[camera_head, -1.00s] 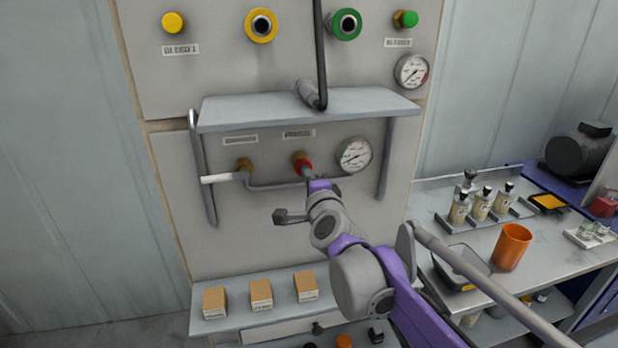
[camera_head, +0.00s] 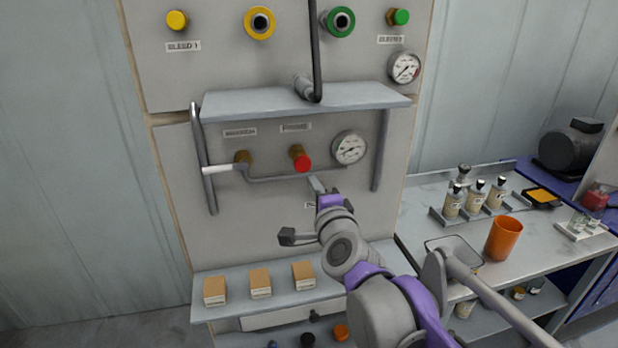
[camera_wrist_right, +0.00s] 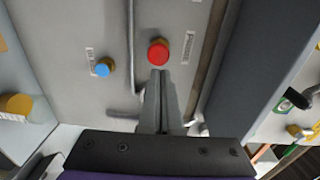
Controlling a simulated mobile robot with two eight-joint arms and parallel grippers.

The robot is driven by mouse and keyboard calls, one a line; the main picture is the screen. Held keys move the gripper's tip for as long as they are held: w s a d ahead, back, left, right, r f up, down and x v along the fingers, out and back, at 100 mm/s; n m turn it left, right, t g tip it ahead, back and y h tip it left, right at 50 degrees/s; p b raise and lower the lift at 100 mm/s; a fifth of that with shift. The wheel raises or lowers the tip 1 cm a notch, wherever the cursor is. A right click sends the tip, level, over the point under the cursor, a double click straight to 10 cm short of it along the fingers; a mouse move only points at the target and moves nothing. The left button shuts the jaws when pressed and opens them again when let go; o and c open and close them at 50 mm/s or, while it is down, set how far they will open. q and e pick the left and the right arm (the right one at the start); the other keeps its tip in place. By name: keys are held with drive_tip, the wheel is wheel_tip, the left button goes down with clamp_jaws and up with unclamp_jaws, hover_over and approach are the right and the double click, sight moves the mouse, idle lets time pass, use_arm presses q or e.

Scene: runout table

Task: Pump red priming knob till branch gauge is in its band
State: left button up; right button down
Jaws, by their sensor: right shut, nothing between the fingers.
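The red priming knob (camera_head: 303,163) sits on a brass fitting on the panel below the grey shelf. It also shows in the right wrist view (camera_wrist_right: 158,53). My right gripper (camera_head: 315,183) is shut and empty, its fingertips a little below the knob and apart from it. In the right wrist view the closed fingers (camera_wrist_right: 155,75) point up toward the knob. A round gauge (camera_head: 349,148) is just right of the knob; its needle is too small to read against a band. Another gauge (camera_head: 404,67) is at the upper right. My left gripper is not in view.
A white-handled lever (camera_head: 217,169) and a pipe run left of the knob. Boxes (camera_head: 260,283) stand on a lower ledge. A side bench holds bottles and an orange cup (camera_head: 503,239).

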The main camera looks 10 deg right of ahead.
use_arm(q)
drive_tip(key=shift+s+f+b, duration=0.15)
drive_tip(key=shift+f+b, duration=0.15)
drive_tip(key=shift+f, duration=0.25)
use_arm(e)
drive_tip(key=s, duration=0.4)
drive_tip(key=shift+s+r, duration=0.15)
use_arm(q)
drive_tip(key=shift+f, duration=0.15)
use_arm(e)
drive_tip(key=shift+s+d, duration=0.1)
drive_tip(key=shift+d, duration=0.05)
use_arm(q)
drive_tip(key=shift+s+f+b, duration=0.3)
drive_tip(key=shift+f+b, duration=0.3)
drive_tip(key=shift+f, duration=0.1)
use_arm(e)
drive_tip(key=shift+s+d+f+n+y, duration=0.15)
drive_tip(key=shift+s+d+y, duration=0.1)
drive_tip(key=shift+s, duration=0.35)
drive_tip(key=shift+s+d+f+n+y, duration=0.15)
drive_tip(key=shift+s+d+y, duration=0.1)
drive_tip(key=shift+s, duration=0.3)
